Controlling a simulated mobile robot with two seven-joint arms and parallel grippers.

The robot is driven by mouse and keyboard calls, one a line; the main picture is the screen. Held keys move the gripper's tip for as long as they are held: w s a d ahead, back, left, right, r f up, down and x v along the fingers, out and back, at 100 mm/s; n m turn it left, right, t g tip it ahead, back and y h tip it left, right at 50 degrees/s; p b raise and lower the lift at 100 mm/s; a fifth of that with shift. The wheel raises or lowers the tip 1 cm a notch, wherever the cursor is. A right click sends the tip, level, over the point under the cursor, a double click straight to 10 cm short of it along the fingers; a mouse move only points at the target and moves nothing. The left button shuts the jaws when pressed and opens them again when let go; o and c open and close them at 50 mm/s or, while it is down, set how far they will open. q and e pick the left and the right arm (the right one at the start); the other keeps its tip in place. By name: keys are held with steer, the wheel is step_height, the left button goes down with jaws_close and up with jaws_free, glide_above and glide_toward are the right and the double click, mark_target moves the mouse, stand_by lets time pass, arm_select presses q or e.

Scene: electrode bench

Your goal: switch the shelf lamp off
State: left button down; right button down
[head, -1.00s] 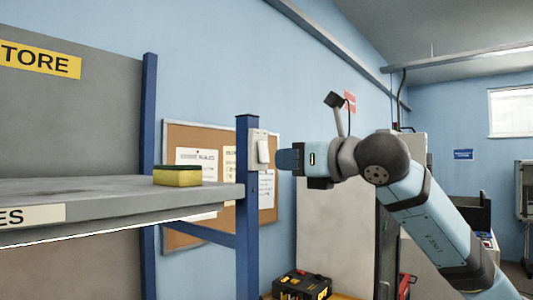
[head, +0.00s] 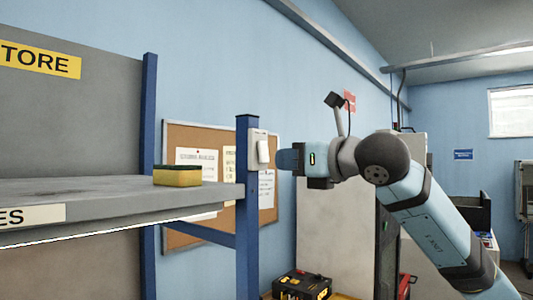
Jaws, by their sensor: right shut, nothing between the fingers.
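A white wall-type switch (head: 262,150) with a rocker is fixed on the blue shelf post in the head view. A thin bright white strip (head: 100,230), which looks like the lit shelf lamp, runs under the shelf's front edge. My right gripper (head: 280,158) is shut and empty, just right of the switch and pointing at it. A small gap shows between its tips and the rocker. Which way the rocker is tipped is hard to tell. My left gripper is not in view.
A yellow and green sponge (head: 177,177) lies on the grey shelf (head: 90,190) near the blue post (head: 247,240). A cork board (head: 190,137) hangs behind. A black and yellow toolbox (head: 301,285) stands low, below my right arm.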

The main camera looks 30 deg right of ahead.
steer(key=shift+x, duration=1.55)
stand_by(0.7)
steer(key=shift+s+d, duration=0.1)
steer(key=shift+s+d+f+b, duration=0.1)
steer(key=shift+s+b, duration=0.2)
steer(key=shift+b, duration=0.05)
steer(key=b, duration=0.3)
glide_toward(266, 159)
steer(key=shift+w+f, duration=0.1)
steer(key=shift+w, duration=0.05)
stand_by(0.4)
